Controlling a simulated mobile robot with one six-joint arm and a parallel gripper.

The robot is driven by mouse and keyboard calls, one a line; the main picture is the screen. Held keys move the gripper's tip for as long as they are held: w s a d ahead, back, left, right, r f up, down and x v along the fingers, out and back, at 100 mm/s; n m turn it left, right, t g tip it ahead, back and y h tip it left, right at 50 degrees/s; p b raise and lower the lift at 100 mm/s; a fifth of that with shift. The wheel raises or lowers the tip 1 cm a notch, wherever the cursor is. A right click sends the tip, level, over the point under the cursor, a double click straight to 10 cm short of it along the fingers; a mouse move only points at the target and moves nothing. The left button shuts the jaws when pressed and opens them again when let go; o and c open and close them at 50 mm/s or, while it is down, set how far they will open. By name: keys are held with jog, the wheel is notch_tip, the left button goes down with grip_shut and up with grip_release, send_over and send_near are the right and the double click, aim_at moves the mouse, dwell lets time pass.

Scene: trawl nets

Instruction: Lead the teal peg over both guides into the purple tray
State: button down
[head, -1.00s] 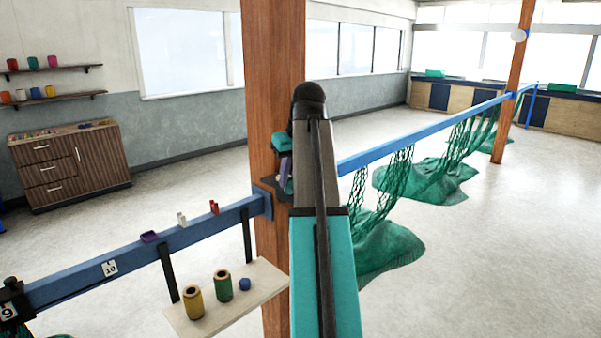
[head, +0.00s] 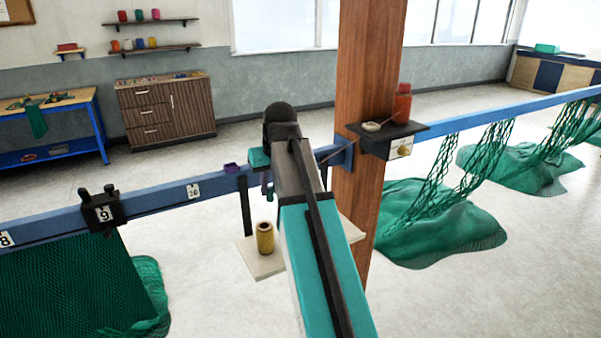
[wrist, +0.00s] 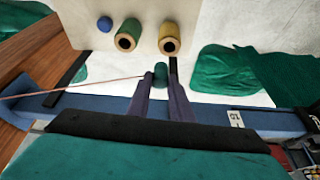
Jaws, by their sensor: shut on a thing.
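The teal peg (wrist: 160,73) is between the fingertips of my gripper (wrist: 160,82), which is shut on it, over the blue rail (wrist: 215,115) in the wrist view. A thin pinkish cord (wrist: 70,88) runs left from the peg. The cord also shows between my arm and the post. The two guides are not visible; my arm covers that stretch of rail in the head view.
A pale shelf (head: 252,262) below the rail bears a yellow spool (head: 265,238); the wrist view adds a green spool (wrist: 128,36) and a blue piece (wrist: 104,24). A wooden post (head: 365,70) with a dark shelf (head: 415,131) stands right. A black clamp (head: 103,208) sits left.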

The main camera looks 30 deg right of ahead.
jog(key=w+a+f+b, duration=0.1)
jog(key=a+f+b, duration=0.1)
jog(key=a+f, duration=0.4)
jog(key=w+a+f+n+b, duration=0.1)
jog(key=a+f, duration=0.5)
jog(key=a, duration=0.8)
jog(key=shift+f+n+y+b, duration=0.3)
jog(key=shift+f+b, duration=0.1)
jog(key=shift+b, duration=0.4)
jog(key=shift+a, duration=0.15)
